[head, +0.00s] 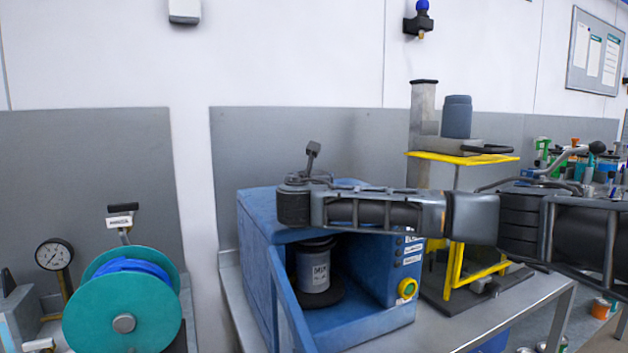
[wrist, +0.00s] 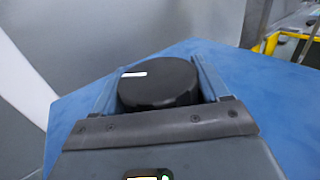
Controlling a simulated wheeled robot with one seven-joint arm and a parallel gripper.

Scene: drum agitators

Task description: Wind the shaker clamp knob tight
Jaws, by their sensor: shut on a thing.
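The clamp knob (wrist: 158,90) is a black round disc with a white mark on its top, above the blue top of the shaker. My gripper (wrist: 160,80) is shut on it, one finger on each side, in the wrist view. A dark can with a pale label (head: 312,268) stands upright inside the shaker's open front. A round yellow-ringed green button (head: 407,289) is on its right front panel.
A yellow-framed stand with a grey column (head: 423,125) and a dark blue cylinder (head: 456,117) is right of the shaker. A teal reel (head: 95,315) and a gauge (head: 54,255) are at the left. Grey panels (head: 85,170) stand close behind.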

